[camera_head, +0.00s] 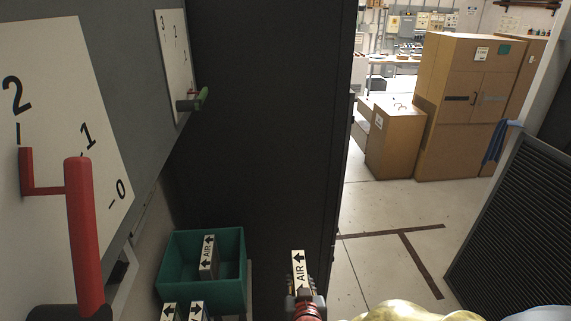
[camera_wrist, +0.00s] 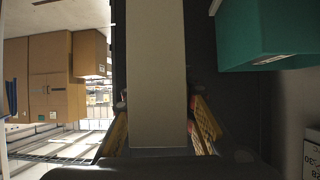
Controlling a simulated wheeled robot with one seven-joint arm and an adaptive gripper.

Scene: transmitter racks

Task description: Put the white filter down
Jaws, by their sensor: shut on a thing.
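My gripper (camera_head: 305,303) is at the bottom middle of the head view, shut on the white filter (camera_head: 298,268). The filter is upright, with a white face marked AIR and black arrows. In the wrist view the filter (camera_wrist: 157,75) is a pale block between the yellow-padded fingers of my gripper (camera_wrist: 160,128). The held filter is to the right of a teal bin (camera_head: 229,295) and apart from it in the head view. Another AIR filter (camera_head: 208,256) stands in the bin. What lies under the held filter is hidden.
Two more labelled filters (camera_head: 169,313) (camera_head: 196,312) show in front of the bin, cut off by the frame. A red lever (camera_head: 82,235) and a green-handled lever (camera_head: 200,99) are on the left panels. A dark cabinet (camera_head: 265,120) stands behind. Floor (camera_head: 365,270) is open to the right.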

